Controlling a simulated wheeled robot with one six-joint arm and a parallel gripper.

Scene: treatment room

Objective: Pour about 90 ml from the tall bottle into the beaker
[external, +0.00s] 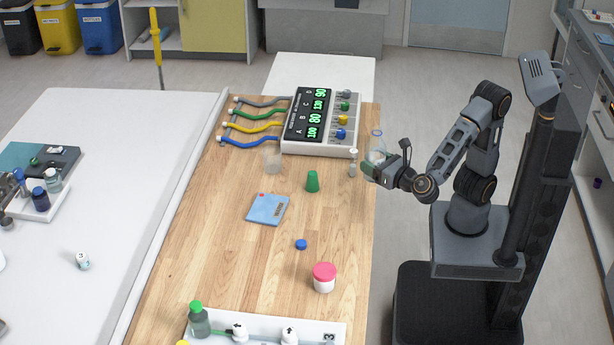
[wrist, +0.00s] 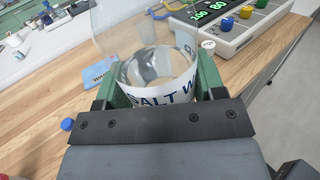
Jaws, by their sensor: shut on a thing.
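My gripper (external: 374,171) is shut on the tall bottle (external: 377,146), a clear bottle held roughly upright at the right edge of the wooden table. In the wrist view the bottle (wrist: 160,75) sits between my green jaws, and its white label reads "SALT W", the rest hidden. Its open or closed mouth is not clear. The beaker (external: 272,160), small and clear, stands on the table left of the bottle, in front of the display box. I cannot tell its content level.
A display box (external: 308,118) with coloured hoses stands at the table's back. A small white-capped vial (external: 352,164) stands close by my gripper. A green cup (external: 313,181), blue booklet (external: 267,209), blue cap (external: 301,244) and pink-lidded jar (external: 324,278) are nearer. The table's left middle is clear.

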